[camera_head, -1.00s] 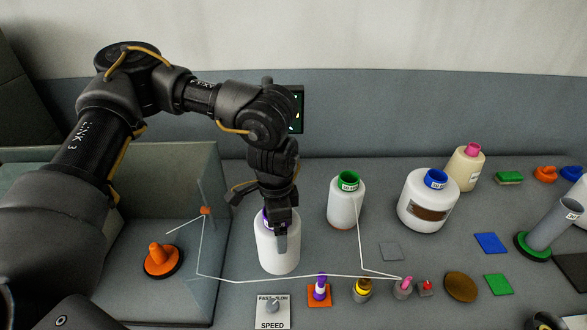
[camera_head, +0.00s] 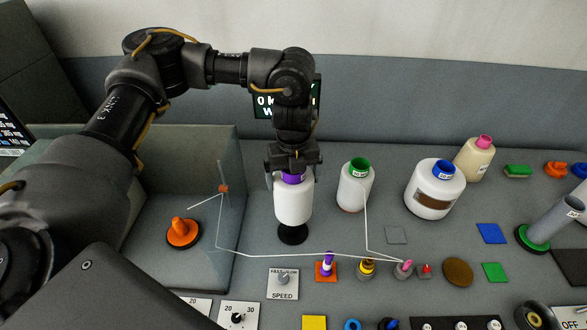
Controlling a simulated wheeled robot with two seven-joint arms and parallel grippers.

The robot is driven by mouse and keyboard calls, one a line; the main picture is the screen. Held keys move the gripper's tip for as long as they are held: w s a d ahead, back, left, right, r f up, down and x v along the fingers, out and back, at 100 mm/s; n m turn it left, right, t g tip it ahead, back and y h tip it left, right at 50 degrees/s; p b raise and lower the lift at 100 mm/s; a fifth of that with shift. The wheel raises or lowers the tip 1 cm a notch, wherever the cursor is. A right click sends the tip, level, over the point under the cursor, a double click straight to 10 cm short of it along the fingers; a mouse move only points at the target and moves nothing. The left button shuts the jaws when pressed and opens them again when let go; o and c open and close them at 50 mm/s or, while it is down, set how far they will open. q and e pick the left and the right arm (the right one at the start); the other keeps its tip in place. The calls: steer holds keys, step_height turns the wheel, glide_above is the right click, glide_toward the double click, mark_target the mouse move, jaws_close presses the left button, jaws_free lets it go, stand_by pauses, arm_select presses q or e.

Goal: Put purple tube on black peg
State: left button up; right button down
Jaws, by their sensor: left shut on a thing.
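The purple tube (camera_head: 293,179) shows as a purple collar at the top of a white yarn bobbin (camera_head: 293,202). My left gripper (camera_head: 293,172) points down from above and is shut on the purple tube, with the bobbin hanging upright below it. A round black base (camera_head: 292,235) shows directly under the bobbin. It looks like the foot of the black peg; any upright part is hidden by the bobbin. I cannot tell whether the bobbin still surrounds the peg. My right gripper is not in view.
A green-topped bobbin (camera_head: 355,188) stands close to the right, with a blue-topped bobbin (camera_head: 434,192) beyond. A clear-walled box at left holds an orange cone (camera_head: 183,232). A white thread (camera_head: 300,256) crosses in front, near small spools and a speed knob (camera_head: 283,281).

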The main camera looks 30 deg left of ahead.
arm_select(q)
steer(key=shift+w+a+r+m, duration=0.1)
steer(key=shift+w+a+m, duration=0.05)
steer(key=shift+m, duration=0.4)
steer(key=shift+w+a+r+m, duration=0.1)
steer(key=shift+w+m, duration=0.05)
steer(key=shift+m, duration=0.4)
steer(key=shift+p, duration=0.3)
steer(key=shift+f+b, duration=0.4)
steer(key=shift+f, duration=0.5)
steer(key=shift+f+b, duration=0.4)
steer(key=shift+f, duration=0.4)
